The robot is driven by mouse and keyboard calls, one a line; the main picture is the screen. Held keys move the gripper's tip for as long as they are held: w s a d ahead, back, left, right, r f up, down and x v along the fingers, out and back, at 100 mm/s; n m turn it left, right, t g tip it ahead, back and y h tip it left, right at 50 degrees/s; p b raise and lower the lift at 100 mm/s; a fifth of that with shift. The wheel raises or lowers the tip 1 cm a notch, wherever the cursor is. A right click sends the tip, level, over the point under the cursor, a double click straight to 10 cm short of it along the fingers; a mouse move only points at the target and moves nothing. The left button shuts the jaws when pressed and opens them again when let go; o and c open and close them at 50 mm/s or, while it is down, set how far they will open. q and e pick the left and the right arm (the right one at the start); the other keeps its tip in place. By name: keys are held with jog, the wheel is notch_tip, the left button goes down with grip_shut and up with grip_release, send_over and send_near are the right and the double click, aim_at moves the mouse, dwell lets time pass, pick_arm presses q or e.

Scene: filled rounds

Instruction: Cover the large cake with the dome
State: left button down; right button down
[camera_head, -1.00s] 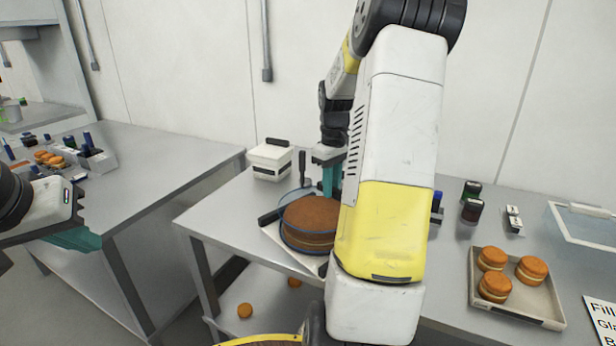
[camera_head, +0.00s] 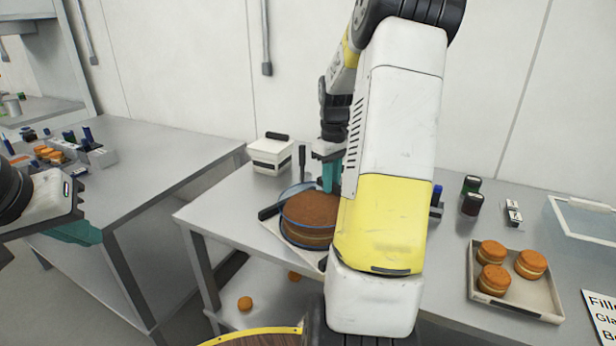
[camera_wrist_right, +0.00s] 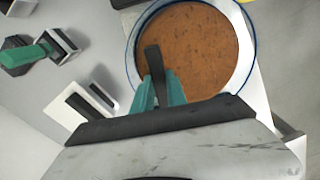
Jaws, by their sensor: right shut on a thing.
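The large brown cake (camera_head: 312,208) stands on a white board (camera_head: 275,227) on the middle table. The clear dome shows mainly by its blue rim (camera_head: 288,239), which surrounds the cake; it also rings the cake (camera_wrist_right: 195,50) in the right wrist view. Whether the rim rests on the board I cannot tell. My right gripper (camera_head: 330,178) is above the cake, its teal fingers shut on the dome by a dark handle (camera_wrist_right: 154,62). My right arm hides the cake's right side. My left gripper (camera_head: 78,230) is at the far left, away from the cake; its fingertips are unclear.
A white box (camera_head: 270,157) stands behind the cake. A tray (camera_head: 510,306) with three small filled cakes is at the right, near dark jars (camera_head: 472,205) and a clear-lidded container (camera_head: 585,225). The left table (camera_head: 150,165) holds several small items. Small cakes (camera_head: 245,304) lie on the lower shelf.

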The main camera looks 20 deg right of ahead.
jog(key=shift+f, duration=0.2)
jog(key=c, duration=1.3)
grip_release()
jog(key=shift+o, duration=0.5)
jog(key=o, duration=0.4)
jog(key=shift+o, duration=0.2)
jog(key=shift+r, duration=3.45)
